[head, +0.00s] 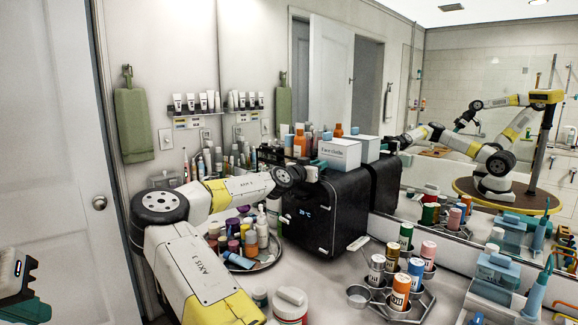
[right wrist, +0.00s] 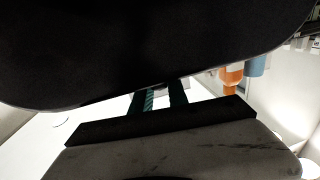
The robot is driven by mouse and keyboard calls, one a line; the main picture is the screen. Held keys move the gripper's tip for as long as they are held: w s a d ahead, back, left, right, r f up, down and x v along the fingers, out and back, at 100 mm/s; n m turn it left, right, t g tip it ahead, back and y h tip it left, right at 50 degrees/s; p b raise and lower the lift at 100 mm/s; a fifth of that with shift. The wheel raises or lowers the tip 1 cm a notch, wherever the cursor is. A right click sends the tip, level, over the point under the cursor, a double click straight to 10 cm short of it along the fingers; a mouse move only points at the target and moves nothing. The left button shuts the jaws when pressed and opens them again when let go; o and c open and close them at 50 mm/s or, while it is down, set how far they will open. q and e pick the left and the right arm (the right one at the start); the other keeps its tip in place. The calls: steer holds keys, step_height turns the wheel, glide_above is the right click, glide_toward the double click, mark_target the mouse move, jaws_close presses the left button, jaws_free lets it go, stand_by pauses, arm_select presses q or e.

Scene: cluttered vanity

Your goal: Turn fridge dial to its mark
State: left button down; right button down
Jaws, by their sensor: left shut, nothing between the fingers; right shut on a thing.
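The black mini fridge (head: 312,215) stands on the counter against the mirror, with a small lit display on its front. My left gripper (head: 22,276), teal and dark, is shut and empty at the left edge of the head view, far from the fridge.
A hexagonal rack (head: 426,302) with several labelled cans stands to the right. A red-and-white jar (head: 290,307) is in front. The mirror repeats the scene.

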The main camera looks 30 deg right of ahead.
mark_target(326, 181)
steer(key=n+t+y, duration=0.1)
steer(key=t, duration=0.1)
steer(key=n+t+y, duration=0.2)
steer(key=s+n+t+y, duration=0.1)
steer(key=n+t+y, duration=0.1)
steer(key=shift+d+r, duration=0.1)
steer(key=shift+d, duration=0.25)
steer(key=shift+w+n+t+y, duration=0.1)
steer(key=shift+n+t+y, duration=1.35)
steer(key=shift+y, duration=0.45)
steer(key=c, duration=1.3)
jaws_free()
steer(key=v, duration=0.7)
steer(key=shift+s+a, duration=0.15)
steer(key=shift+s, duration=0.2)
